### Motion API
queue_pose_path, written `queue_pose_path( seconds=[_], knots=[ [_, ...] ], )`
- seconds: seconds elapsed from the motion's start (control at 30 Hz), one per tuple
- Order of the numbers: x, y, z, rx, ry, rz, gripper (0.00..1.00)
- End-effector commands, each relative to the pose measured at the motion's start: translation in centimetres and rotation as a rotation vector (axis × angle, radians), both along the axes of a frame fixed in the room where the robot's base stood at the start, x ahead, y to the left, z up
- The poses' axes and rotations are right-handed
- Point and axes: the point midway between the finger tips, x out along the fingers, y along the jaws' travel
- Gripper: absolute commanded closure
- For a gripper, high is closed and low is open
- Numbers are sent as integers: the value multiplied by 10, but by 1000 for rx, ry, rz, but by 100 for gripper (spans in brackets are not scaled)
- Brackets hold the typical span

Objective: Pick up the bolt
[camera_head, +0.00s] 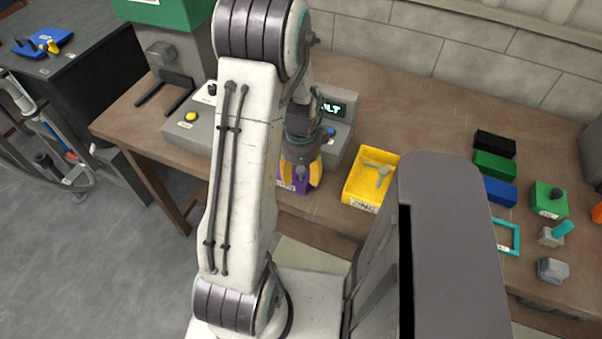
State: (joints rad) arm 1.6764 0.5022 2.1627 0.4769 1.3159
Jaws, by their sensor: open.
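My gripper (300,174) points down over a purple bin (293,184) at the bench's front edge, left of the yellow bin. Its yellow-sided fingers are open. I cannot make out a bolt; the arm and gripper cover most of the purple bin, so its contents are hidden. I cannot tell whether the fingers touch anything in it.
A yellow bin (361,199) holding a grey three-armed part (379,172) stands right of my gripper. A grey console (339,140) with a lit display is behind. Black, green and blue blocks (500,192) and small fixtures line the right. The bench's back middle is clear.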

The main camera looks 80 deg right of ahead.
Motion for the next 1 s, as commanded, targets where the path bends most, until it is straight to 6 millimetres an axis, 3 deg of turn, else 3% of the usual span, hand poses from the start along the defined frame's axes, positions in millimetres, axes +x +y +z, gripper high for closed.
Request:
queue_pose_path(
  seconds=[0.07,0.6,1.0],
  knots=[
    [0,0,0,0,0,0,50],
    [0,0,0,0,0,0,98],
    [0,0,1,-1,0,0,100]
  ],
)
